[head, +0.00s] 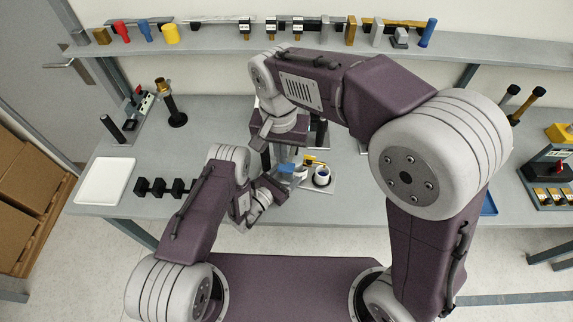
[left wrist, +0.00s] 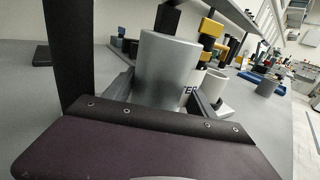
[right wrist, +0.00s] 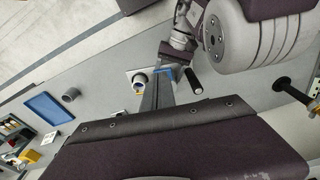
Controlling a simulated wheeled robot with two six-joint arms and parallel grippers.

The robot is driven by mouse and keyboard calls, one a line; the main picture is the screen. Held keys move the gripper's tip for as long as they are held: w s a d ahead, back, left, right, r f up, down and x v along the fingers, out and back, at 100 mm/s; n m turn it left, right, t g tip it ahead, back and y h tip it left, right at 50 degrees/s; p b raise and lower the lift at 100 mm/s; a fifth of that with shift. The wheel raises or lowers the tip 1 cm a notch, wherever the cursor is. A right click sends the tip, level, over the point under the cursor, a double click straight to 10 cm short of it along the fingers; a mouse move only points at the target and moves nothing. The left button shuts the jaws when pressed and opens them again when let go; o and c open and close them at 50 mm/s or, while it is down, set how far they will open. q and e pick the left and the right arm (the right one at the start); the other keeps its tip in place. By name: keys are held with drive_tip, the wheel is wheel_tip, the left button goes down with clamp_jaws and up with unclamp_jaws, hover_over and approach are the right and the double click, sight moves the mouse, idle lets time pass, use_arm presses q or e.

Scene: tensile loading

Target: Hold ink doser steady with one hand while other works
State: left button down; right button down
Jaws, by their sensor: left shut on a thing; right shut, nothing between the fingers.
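A smooth grey cylinder (left wrist: 165,72), perhaps the ink doser, stands between the fingers of my left gripper (left wrist: 165,95) in the left wrist view. The left gripper is shut on it. In the head view my left gripper (head: 284,181) is low over the bench's front part, beside a small blue part (head: 287,168). My right gripper (head: 284,150) is above it, pointing down, shut and empty. In the right wrist view the right gripper's closed fingers (right wrist: 157,95) reach toward the blue part (right wrist: 164,76). My arms hide much of the work spot in the head view.
A white cup (head: 322,176) stands on a pale plate just right of the grippers. A shelf (head: 215,46) with small tools runs along the back.

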sight(286, 169)
drive_tip(key=w, duration=0.1)
drive_tip(key=w+f, duration=0.1)
drive_tip(key=w, duration=0.1)
drive_tip(key=shift+w+d+f, duration=0.3)
drive_tip(key=shift+d, duration=0.05)
drive_tip(key=shift+w+f, duration=0.15)
drive_tip(key=shift+f, duration=1.6)
drive_tip(key=shift+w+f, duration=0.15)
drive_tip(key=shift+f, duration=1.55)
drive_tip(key=shift+f, duration=2.25)
